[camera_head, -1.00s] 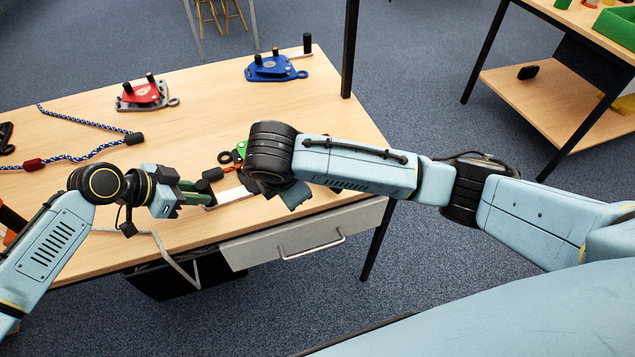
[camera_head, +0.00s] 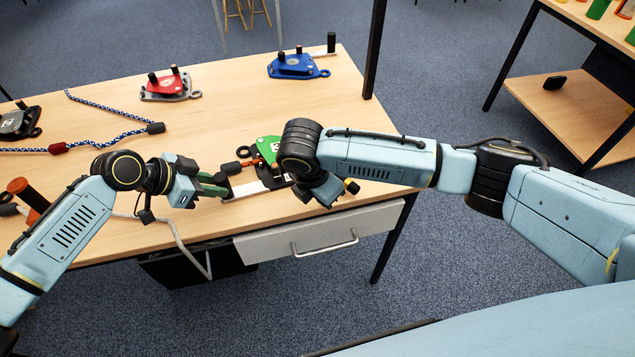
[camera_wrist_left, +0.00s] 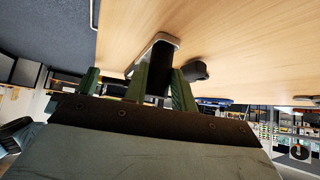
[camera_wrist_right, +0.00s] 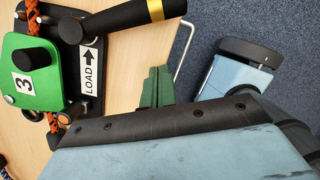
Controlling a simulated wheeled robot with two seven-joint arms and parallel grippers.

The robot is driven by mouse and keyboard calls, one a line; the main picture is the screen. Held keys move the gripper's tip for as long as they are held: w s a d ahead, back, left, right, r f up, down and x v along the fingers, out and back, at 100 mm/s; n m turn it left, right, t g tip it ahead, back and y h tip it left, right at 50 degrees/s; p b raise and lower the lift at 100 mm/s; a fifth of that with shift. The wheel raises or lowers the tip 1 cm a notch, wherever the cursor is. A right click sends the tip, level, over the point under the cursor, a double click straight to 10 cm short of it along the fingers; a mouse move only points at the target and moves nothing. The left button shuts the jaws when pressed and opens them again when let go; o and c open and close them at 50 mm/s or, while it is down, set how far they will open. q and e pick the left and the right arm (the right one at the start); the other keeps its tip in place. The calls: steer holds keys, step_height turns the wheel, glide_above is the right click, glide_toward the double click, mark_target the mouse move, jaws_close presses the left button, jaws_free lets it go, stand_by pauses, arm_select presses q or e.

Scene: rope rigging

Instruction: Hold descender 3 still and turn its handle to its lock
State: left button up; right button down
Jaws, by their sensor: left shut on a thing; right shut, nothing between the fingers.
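Descender 3 is green with a "3" label (camera_wrist_right: 33,82) and a black base marked LOAD. In the head view, the green descender (camera_head: 265,150) lies near the table's front edge, partly behind my right wrist. An orange rope runs through it. Its black handle with a gold band (camera_wrist_right: 130,14) crosses the top of the right wrist view; its end shows right of my wrist. My left gripper (camera_wrist_left: 158,82) is shut on an upright black post on a metal bar (camera_head: 248,188) beside the descender. My right gripper (camera_wrist_right: 157,88) is shut and empty, beside the descender, apart from the handle.
A red descender (camera_head: 170,86) and a blue descender (camera_head: 297,66) stand farther back. A dark descender (camera_head: 18,122) is at the left. A blue-white rope (camera_head: 100,144) lies on the left table. A drawer (camera_head: 300,235) is below the front edge.

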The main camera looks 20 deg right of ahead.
mark_target(347, 179)
arm_select(q)
steer(key=shift+a+f, duration=0.1)
steer(key=shift+f, duration=0.1)
arm_select(e)
steer(key=shift+w+d+r, duration=0.2)
steer(key=shift+w+d, duration=0.3)
steer(key=shift+d, duration=0.35)
steer(key=shift+w+d+r, duration=0.15)
steer(key=shift+w+d, duration=0.35)
steer(key=shift+d, duration=0.35)
